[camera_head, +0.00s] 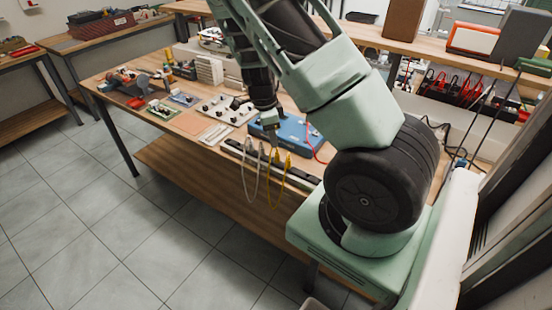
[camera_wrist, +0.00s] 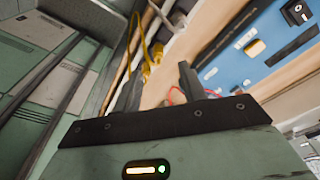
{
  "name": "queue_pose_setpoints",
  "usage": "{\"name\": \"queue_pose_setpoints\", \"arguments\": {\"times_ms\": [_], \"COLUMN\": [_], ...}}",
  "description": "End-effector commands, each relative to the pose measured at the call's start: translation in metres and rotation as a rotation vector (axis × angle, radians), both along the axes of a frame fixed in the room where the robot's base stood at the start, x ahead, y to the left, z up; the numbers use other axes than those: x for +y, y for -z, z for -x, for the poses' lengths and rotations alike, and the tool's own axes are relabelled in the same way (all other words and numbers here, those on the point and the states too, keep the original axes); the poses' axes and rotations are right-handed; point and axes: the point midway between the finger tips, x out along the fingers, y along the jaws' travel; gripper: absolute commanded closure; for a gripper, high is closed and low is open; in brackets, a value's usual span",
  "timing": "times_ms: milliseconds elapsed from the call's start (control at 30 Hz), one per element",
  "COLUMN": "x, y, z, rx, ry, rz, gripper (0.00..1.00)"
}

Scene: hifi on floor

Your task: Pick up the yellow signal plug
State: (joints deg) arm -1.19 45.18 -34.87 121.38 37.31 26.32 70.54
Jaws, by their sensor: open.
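The yellow signal plug (camera_wrist: 157,52) is on a yellow cable and shows beyond my finger gap in the wrist view, with a second yellow end beside it. In the head view the yellow cable (camera_head: 270,190) hangs in a loop over the bench's front edge, its plug ends (camera_head: 288,160) at the dark strip. My gripper (camera_wrist: 160,74) is open, with nothing between its fingers. In the head view my gripper (camera_head: 273,133) is above the bench's front part, close to the blue box and near the plugs; its fingertips are hard to make out there.
A blue box (camera_head: 298,131) lies just behind the plugs. A pale cable (camera_head: 251,185) hangs left of the yellow one. A white panel with black knobs (camera_head: 225,108) and small parts lie further left on the wooden bench. The tiled floor (camera_head: 110,220) in front is clear.

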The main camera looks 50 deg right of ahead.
Motion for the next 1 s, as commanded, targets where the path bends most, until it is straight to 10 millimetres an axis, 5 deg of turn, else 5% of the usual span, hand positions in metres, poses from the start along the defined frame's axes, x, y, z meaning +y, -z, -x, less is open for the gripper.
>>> {"name": "queue_pose_setpoints", "arguments": {"times_ms": [700,1000], "x": [-0.009,-0.009], "y": [0.081,0.085], "z": [0.013,0.013], "rx": [0.001,0.0], "ry": [0.0,-0.002], "rz": [-0.002,-0.001], "gripper": [0.59,0.64]}}
